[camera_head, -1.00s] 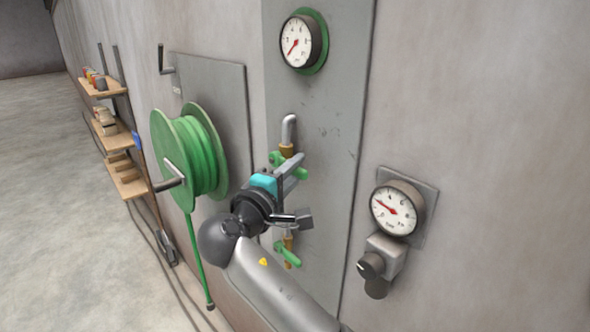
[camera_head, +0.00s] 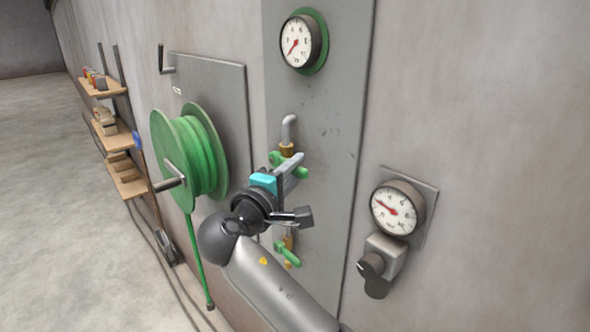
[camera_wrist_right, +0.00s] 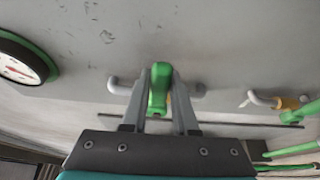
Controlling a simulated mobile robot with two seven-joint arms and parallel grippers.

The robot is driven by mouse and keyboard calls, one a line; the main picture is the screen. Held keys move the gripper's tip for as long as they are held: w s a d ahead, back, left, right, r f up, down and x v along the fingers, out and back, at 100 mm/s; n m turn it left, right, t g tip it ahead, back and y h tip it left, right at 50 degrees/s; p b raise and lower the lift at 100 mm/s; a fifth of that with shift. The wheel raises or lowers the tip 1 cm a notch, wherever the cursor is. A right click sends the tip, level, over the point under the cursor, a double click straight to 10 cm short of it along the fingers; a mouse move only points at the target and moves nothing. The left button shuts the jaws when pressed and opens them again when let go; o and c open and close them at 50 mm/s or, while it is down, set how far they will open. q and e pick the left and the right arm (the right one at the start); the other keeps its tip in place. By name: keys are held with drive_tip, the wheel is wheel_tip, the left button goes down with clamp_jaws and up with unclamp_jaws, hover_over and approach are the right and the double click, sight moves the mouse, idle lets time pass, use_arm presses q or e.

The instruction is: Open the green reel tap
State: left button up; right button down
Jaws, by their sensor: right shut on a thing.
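Two green-handled taps with brass bodies sit one above the other on the grey wall panel. My right gripper (camera_head: 290,170) is at the upper tap (camera_head: 286,150), under a bent grey pipe. In the right wrist view my right gripper (camera_wrist_right: 160,95) has one finger on each side of a green handle (camera_wrist_right: 159,88) and is shut on it. In the head view my fingers and wrist hide part of this handle. The lower tap (camera_head: 288,254) is below my wrist, partly covered. My left gripper is not in view.
A green hose reel (camera_head: 190,155) with a crank stands out from the wall to the left. A green-rimmed gauge (camera_head: 301,42) is above the taps. Another gauge (camera_head: 397,209) with a black-knobbed regulator (camera_head: 376,266) is right of my forearm. Shelves (camera_head: 122,175) stand far left.

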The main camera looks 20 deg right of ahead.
drive_tip(key=shift+r, duration=0.1)
drive_tip(key=r+n, duration=0.1)
drive_tip(key=r+n+g+y, duration=0.1)
drive_tip(key=n, duration=0.1)
drive_tip(key=shift+w+n, duration=0.2)
drive_tip(key=shift+n, duration=0.1)
drive_tip(key=shift+w+a+r+n+g, duration=0.1)
drive_tip(key=shift+w+r+n+g, duration=0.05)
drive_tip(key=shift+r+n+g, duration=0.3)
drive_tip(key=shift+w+a+r+n+g, duration=0.15)
drive_tip(key=shift+n+g, duration=0.1)
drive_tip(key=shift+n, duration=0.3)
drive_tip(key=shift+d, duration=0.1)
drive_tip(key=c, duration=0.7)
unclamp_jaws()
